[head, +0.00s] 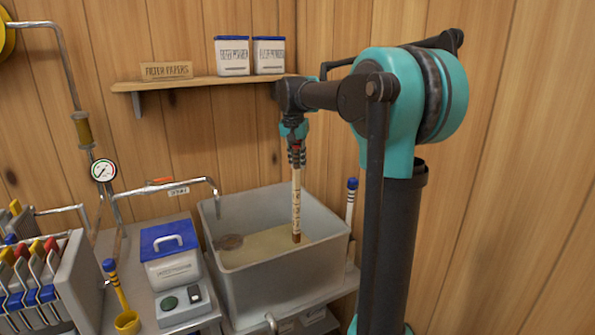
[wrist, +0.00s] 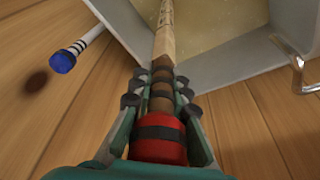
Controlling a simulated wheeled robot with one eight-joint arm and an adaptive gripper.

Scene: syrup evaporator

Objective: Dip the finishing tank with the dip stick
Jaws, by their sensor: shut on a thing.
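My gripper (head: 296,148) is shut on the dip stick (head: 296,200), just below its red end (wrist: 158,138). The stick is pale with dark bands near the grip and marks along its length. It hangs nearly upright inside the open grey finishing tank (head: 285,262), right of the tank's middle, with its brown lower end down near the pale yellowish liquid (head: 262,245). I cannot tell whether that end touches the liquid. In the wrist view the stick (wrist: 164,40) runs away from the fingers over the liquid, and its far end is out of frame.
A blue-capped striped stick (head: 351,200) stands right of the tank, also in the wrist view (wrist: 75,54). A tap pipe (head: 165,187) reaches over the tank's left side. A shelf (head: 200,82) hangs behind.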

